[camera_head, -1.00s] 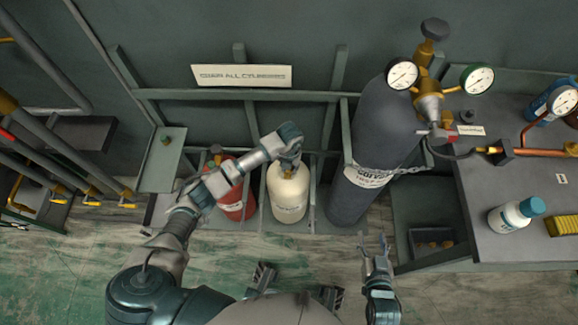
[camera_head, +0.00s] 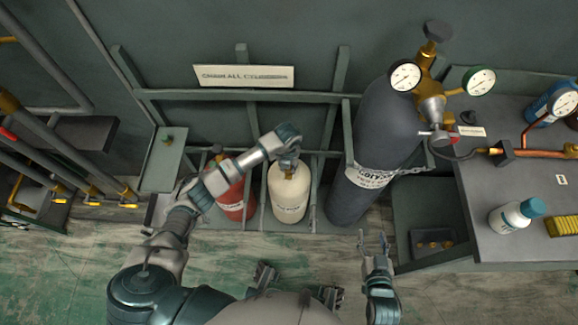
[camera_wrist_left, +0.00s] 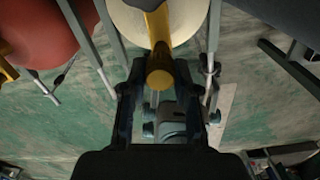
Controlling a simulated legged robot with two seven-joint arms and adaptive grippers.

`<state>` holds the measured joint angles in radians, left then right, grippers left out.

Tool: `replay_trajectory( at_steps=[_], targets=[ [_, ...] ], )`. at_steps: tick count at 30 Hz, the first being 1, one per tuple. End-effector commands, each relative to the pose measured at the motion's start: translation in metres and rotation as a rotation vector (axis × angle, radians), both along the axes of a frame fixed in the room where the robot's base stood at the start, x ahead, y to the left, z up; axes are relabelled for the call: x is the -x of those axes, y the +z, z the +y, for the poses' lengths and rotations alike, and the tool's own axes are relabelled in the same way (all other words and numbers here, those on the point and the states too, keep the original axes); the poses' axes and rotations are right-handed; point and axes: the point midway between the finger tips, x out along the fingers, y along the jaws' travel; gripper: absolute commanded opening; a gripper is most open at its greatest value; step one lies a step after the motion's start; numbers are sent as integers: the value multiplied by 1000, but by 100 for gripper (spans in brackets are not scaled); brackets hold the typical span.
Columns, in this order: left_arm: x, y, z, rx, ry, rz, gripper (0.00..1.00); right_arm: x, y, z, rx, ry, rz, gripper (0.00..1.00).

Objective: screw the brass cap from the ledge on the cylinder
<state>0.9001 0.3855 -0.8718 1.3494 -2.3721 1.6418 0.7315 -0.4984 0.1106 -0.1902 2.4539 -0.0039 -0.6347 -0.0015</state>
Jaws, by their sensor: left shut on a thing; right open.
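The cream cylinder (camera_head: 289,200) stands upright in the rack; its pale top also shows in the left wrist view (camera_wrist_left: 185,22). My left gripper (camera_head: 289,166) is directly over its top. In the left wrist view, my left gripper (camera_wrist_left: 160,95) is shut on the brass cap (camera_wrist_left: 160,78), at the end of the cylinder's brass neck (camera_wrist_left: 157,30). I cannot tell how far the cap sits on the neck. My right gripper (camera_head: 374,245) is open and empty, low in front of the grey cylinder.
A red cylinder (camera_head: 232,205) stands close left of the cream one. A large grey cylinder (camera_head: 368,140) with gauges stands to the right, chained. A bench (camera_head: 490,225) at the right holds a white bottle (camera_head: 516,215). Rack bars (camera_head: 255,180) flank the cylinders.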

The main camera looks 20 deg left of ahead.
Motion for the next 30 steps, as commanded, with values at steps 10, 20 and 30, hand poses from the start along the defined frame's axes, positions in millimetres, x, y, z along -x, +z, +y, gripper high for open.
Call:
replay_trajectory(
  at_steps=[10,20,30],
  targets=[
    [0,0,1,-2,0,-1,0,0,4,-1,-1,0,-4,55],
    [0,-2,1,-2,0,0,0,0,2,-1,0,0,-2,55],
    [0,-7,1,-2,0,0,0,0,-1,-1,-1,1,1,55]
  ],
)
